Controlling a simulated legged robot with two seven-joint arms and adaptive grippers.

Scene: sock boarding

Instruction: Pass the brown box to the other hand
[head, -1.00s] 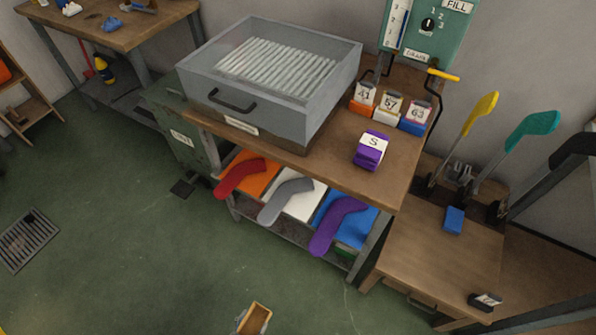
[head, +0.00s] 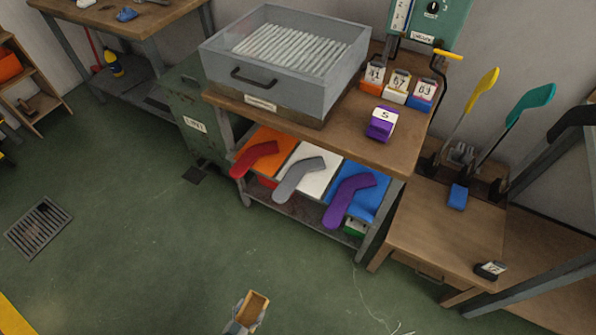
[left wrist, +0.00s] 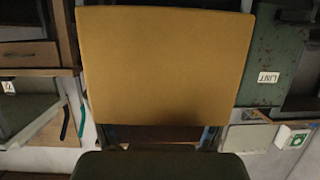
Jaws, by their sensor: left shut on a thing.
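The brown box (head: 254,306) is at the bottom edge of the head view, over the green floor, with a lighter open-looking inside. My left gripper (head: 240,318) is shut on it; grey finger parts show at its lower left side. In the left wrist view the brown box (left wrist: 165,62) fills the upper middle as a flat tan face, with a dark gripper part below it. Where the fingers touch it is hidden there. My right gripper is not in view.
A workbench (head: 400,153) carries a grey tray-like box (head: 290,85) and a purple block (head: 382,125). A lower wooden table (head: 440,235) stands at right. The green floor around the brown box is clear.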

